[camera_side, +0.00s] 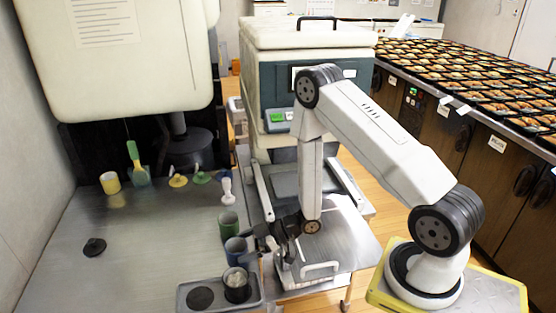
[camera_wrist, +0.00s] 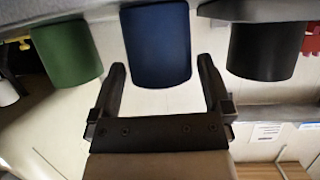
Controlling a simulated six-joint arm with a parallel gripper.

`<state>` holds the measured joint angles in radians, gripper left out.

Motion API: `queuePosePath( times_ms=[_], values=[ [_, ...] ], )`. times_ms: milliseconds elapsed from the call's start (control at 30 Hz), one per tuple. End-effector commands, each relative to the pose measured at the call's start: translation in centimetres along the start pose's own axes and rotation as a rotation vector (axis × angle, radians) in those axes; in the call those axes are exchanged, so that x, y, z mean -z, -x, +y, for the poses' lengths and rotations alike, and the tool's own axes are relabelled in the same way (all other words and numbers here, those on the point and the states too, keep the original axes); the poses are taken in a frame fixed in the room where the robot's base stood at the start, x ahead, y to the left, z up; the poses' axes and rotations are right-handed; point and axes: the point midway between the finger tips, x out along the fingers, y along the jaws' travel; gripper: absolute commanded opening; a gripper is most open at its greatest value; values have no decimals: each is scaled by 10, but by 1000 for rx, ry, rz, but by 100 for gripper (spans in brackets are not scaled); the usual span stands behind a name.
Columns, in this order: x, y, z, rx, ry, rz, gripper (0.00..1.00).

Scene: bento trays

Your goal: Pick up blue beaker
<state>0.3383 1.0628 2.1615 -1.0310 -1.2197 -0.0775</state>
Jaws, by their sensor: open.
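The blue beaker (camera_side: 236,249) stands on the grey metal worktop in the side view, between the green beaker (camera_side: 228,223) and the black beaker (camera_side: 237,287). In the wrist view the blue beaker (camera_wrist: 157,42) appears in the centre, its lower end between my two fingers. My gripper (camera_wrist: 162,65) is open, one finger on either side of the beaker with a visible gap to each. In the side view my gripper (camera_side: 258,240) is just right of the blue beaker, at about its height. Whether the fingers reach around it cannot be told.
The green beaker (camera_wrist: 66,52) and black beaker (camera_wrist: 265,50) flank the blue one closely in the wrist view. The black beaker holds whitish pieces and stands on a grey tray (camera_side: 216,306). A yellow cup (camera_side: 110,183) stands farther back. The worktop's left middle is mostly clear.

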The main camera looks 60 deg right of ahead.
Motion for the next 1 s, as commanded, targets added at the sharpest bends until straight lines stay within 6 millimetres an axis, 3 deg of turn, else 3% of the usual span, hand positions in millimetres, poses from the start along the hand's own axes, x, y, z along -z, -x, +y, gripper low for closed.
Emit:
queuePosePath(
  times_ms=[300,800,833,867,1000],
  values=[
    [0,-26,-1,1,0,-2,100],
    [0,-27,0,0,-1,-2,100],
    [0,-27,0,0,0,-2,97],
    [0,-27,0,0,0,-2,87],
    [0,-27,0,0,0,-2,43]
  ],
)
